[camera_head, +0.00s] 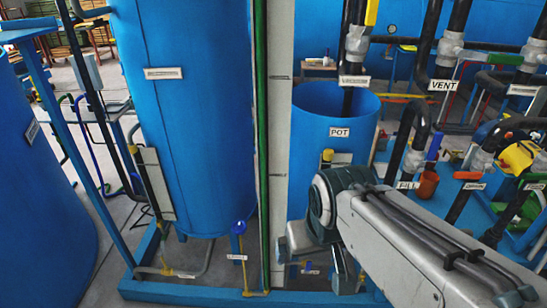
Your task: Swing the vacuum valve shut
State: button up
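Several labelled pipes with valves stand at the right. A tag (523,90) at the upper right seems to read VACUUM, but its print is too small to be sure. Just above it, a green handle (505,59) sticks out sideways, left of a grey fitting on a black pipe; I cannot tell for certain that this is the vacuum valve's handle. My arm reaches in from the lower right, and its joint covers the area below the POT tag. My gripper's fingers do not show, so I see no contact with any valve.
A blue pot (336,125) stands behind my arm. A tall blue tank (190,110) and a green vertical pipe (262,150) stand left of it.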

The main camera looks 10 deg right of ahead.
aim_at(372, 9)
jog(key=z, duration=0.55)
jog(key=k, duration=1.3)
jog(key=z, duration=1.25)
jog(key=i, duration=1.2)
jog(key=u, duration=0.55)
jog(key=i, duration=0.6)
jog(key=u, duration=0.65)
